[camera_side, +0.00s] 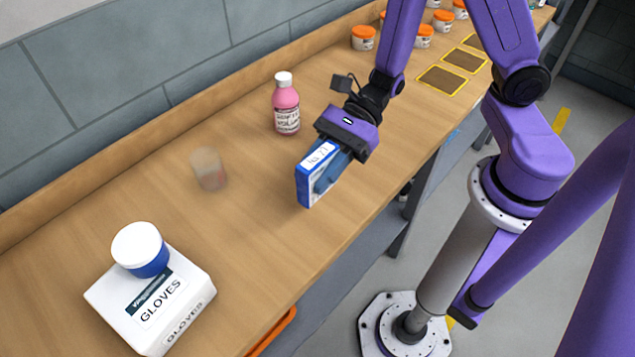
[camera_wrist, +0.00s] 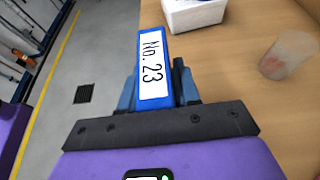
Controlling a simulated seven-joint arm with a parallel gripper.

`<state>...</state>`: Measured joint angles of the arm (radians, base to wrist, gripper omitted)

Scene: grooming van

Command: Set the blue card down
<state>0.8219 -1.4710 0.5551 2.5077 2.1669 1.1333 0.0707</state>
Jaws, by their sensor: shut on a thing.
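The blue card (camera_side: 305,187) looks like a blue box-shaped piece with a white label on top. In the wrist view the label on the blue card (camera_wrist: 155,65) reads "No. 23". My gripper (camera_side: 334,165) is shut on it, with a blue finger along its side. In the wrist view my gripper (camera_wrist: 158,92) has blue fingers on both sides of it. The card is upright over the wooden bench (camera_side: 250,240), near its front edge. I cannot tell whether its lower end touches the bench top.
A pink bottle (camera_side: 286,108) stands behind the card. A translucent cup (camera_side: 208,169) is to its left. A white glove box (camera_side: 152,297) with a blue, white-lidded jar (camera_side: 141,249) is at the near left. Orange-lidded jars (camera_side: 363,38) and yellow-edged squares (camera_side: 441,80) are farther back.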

